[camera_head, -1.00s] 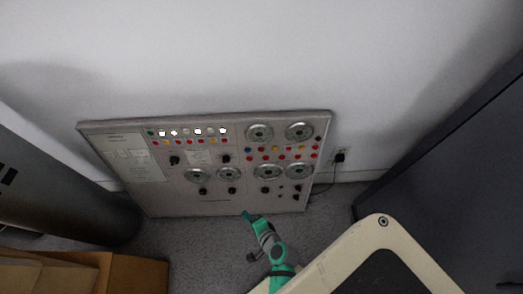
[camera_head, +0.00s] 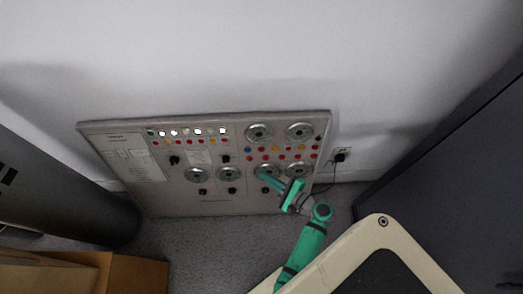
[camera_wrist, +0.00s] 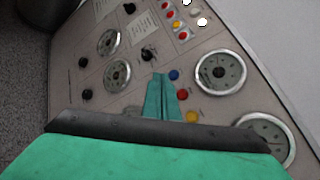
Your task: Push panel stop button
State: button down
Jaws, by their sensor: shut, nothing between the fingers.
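The grey control panel (camera_head: 215,207) leans against the wall, with dials, black knobs and rows of coloured buttons. It also fills much of the wrist view (camera_wrist: 72,62). No stop label is readable, so I cannot tell which button is the stop button. My green gripper (camera_head: 261,175) is shut and empty, in front of the panel's lower right dials, partly covering one. In the wrist view its fingertips (camera_wrist: 163,76) appear beside a blue button (camera_wrist: 174,75), with a red button (camera_wrist: 183,94) and a yellow button (camera_wrist: 192,117) close by. Contact cannot be told.
A wall socket with a black plug (camera_head: 340,157) and cable is right of the panel. A dark cabinet (camera_head: 455,150) stands at the right, a dark cylinder (camera_head: 60,190) at the left. Cardboard boxes (camera_head: 135,272) are at the lower left. Carpet lies bare before the panel.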

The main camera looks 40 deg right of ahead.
jog(key=shift+w+d+f, duration=0.3)
jog(key=shift+w+d, duration=0.5)
jog(key=shift+w, duration=0.4)
jog(key=shift+w+d+f, duration=0.3)
jog(key=shift+w+d, duration=0.5)
jog(key=shift+w, duration=0.4)
jog(key=shift+w+d+f, duration=0.3)
jog(key=shift+w+d, duration=0.5)
jog(key=shift+w, duration=0.4)
jog(key=shift+w+d, duration=0.1)
jog(key=shift+w+d, duration=0.15)
jog(key=shift+w, duration=0.1)
jog(key=shift+w+d+f, duration=0.1)
jog(key=shift+w+d, duration=0.1)
jog(key=shift+w, duration=0.1)
dwell(0.4)
jog(key=shift+s, duration=0.1)
jog(key=shift+s+a, duration=0.45)
jog(key=shift+s, duration=0.1)
dwell(0.4)
jog(key=shift+s+a+r, duration=0.2)
jog(key=shift+s+a, duration=0.25)
jog(key=shift+s, duration=0.25)
jog(key=shift+s+a+r, duration=0.25)
jog(key=shift+s+a, duration=0.25)
jog(key=shift+s, duration=0.15)
jog(key=shift+s+a+r, duration=0.2)
jog(key=shift+s+a, duration=0.25)
jog(key=shift+s, duration=0.25)
